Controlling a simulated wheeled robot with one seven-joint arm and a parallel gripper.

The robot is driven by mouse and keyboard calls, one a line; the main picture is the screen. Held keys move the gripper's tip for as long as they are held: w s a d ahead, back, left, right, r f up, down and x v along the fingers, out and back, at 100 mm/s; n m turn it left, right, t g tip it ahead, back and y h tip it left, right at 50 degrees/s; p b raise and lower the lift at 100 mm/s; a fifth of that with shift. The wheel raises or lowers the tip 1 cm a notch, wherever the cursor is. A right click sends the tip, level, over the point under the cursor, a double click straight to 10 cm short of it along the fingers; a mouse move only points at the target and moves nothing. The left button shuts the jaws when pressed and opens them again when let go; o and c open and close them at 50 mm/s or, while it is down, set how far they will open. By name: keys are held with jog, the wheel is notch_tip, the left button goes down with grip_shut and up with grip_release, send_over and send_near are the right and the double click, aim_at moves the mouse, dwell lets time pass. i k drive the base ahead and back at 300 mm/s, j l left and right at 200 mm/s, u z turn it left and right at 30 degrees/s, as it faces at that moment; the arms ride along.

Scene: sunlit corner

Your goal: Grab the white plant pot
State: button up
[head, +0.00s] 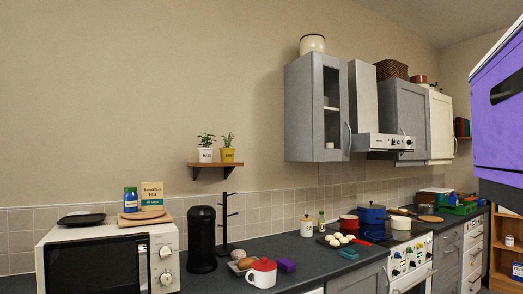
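The white plant pot (205,156) stands upright on a small wooden wall shelf (215,164) with dark brackets, left of centre in the head view. It has dark lettering on its front and holds a small green plant (206,140). A yellow plant pot (228,156) with a similar plant stands close to its right on the same shelf. My gripper is not in view, so its state and its distance from the pot do not show.
Below the shelf are a white microwave (110,256), a black coffee machine (202,240), a dark mug stand (226,222) and a red-and-white mug (262,272) on the dark counter (300,246). Grey wall cabinets (300,108) hang to the right. Wall around the shelf is clear.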

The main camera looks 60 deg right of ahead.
aim_at(205, 155)
jog(key=z, duration=1.15)
